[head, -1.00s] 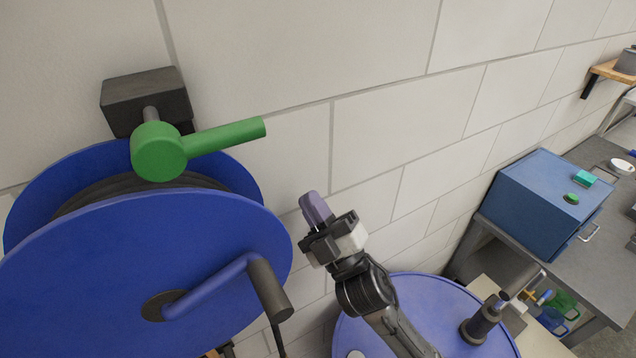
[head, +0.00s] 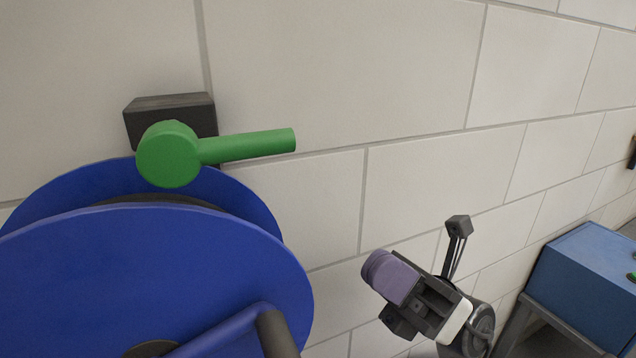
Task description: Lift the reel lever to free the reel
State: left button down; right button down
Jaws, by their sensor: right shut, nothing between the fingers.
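The green reel lever (head: 248,146) sticks out to the right, tilted slightly up, from its round green hub (head: 168,154). The hub sits in front of a dark block (head: 170,108) on the wall, just above the blue reel (head: 150,265). My right gripper (head: 377,268) is right of the reel and below the lever, clear of both. Its purple fingertips are together and point left, with nothing between them. My left gripper is not in view.
The reel's crank handle (head: 272,332) stands out at the front of the reel, cut off by the bottom edge. A pale block wall (head: 420,100) stands behind. A blue box (head: 585,285) sits on a grey bench at the right.

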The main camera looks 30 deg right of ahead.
jog(key=p, duration=0.6)
send_near(226, 146)
jog(key=w+r, duration=0.1)
jog(key=shift+w+a+r+p, duration=0.2)
jog(key=shift+r+p, duration=0.1)
jog(key=shift+r, duration=0.2)
jog(key=shift+w+a+r+p, duration=0.1)
jog(key=shift+a+r+p, duration=0.15)
jog(key=shift+r, duration=0.25)
jog(key=shift+r, duration=0.1)
